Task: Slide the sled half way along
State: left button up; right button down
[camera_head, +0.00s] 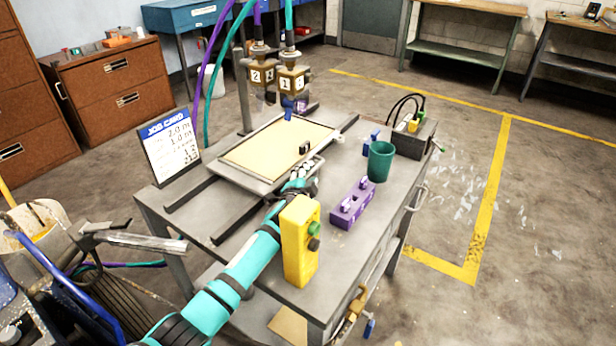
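The sled (250,183) is a flat grey metal tray carrying a tan sheet (276,150). It sits across two dark rails (240,216) on the grey workbench. A small black knob (305,148) stands at the sled's right side. My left gripper (312,164) is at the sled's near right edge, close to the knob; whether it touches the sled or knob is unclear. Its fingers are too small to tell open from shut. Two dispensing heads (277,79) marked 2 and 1 hang above the sled's far end. My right gripper is not in view.
A yellow button box (300,240), purple holder (350,203), green cup (381,161) and grey box with cables (412,137) occupy the bench's right side. A job card (170,145) stands at the left. A striping machine (70,250) is at lower left. Floor at right is clear.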

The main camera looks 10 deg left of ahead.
pick_arm(q)
notch_tip(320, 180, up, 10)
dwell(0.4)
